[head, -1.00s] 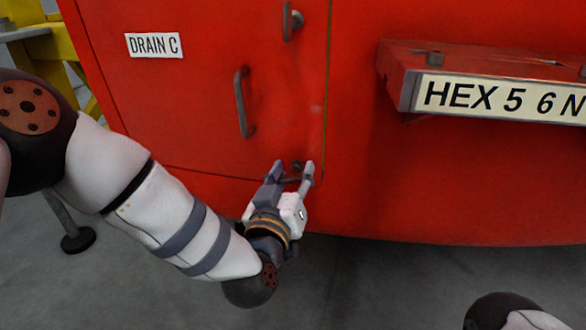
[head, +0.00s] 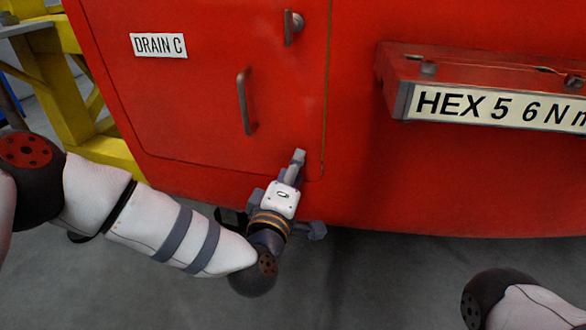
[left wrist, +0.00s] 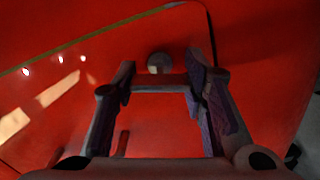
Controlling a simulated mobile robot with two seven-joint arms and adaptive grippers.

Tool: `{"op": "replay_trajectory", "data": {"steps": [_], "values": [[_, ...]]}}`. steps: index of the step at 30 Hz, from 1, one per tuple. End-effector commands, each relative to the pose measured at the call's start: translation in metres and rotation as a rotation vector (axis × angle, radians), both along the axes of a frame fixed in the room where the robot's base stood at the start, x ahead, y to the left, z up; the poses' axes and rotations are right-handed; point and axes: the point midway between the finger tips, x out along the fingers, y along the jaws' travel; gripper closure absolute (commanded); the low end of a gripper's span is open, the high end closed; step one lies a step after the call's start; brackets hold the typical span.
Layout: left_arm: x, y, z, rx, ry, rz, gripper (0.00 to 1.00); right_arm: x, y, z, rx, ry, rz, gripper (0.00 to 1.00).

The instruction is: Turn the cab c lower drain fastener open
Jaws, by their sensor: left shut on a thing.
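The red drain panel (head: 200,75) carries a "DRAIN C" label (head: 158,45) in the head view. My left gripper (head: 297,160) is at the panel's lower right corner, where it hides the lower fastener in the head view. In the left wrist view, the lower fastener (left wrist: 160,84) shows as a bar spanning between my two fingers, with a round grey knob just beyond it. My left gripper is shut on this fastener. My right gripper is out of view.
An upper fastener (head: 291,28) and a vertical grab handle (head: 245,104) are on the panel. A red ledge with a "HEX 5 6 N" plate (head: 490,106) juts out at right. A yellow frame (head: 62,85) stands at left. Grey floor lies below.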

Motion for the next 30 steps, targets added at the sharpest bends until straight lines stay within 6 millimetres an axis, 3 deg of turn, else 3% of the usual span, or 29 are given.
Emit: {"op": "replay_trajectory", "data": {"steps": [13,30], "values": [[-0.0002,0.0001,-0.001,-0.248,0.06,0.0,0.89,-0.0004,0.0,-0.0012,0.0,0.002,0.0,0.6],[-0.0001,0.0,-0.0006,-0.303,0.074,0.0,0.89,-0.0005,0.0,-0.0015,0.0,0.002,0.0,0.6]]}}
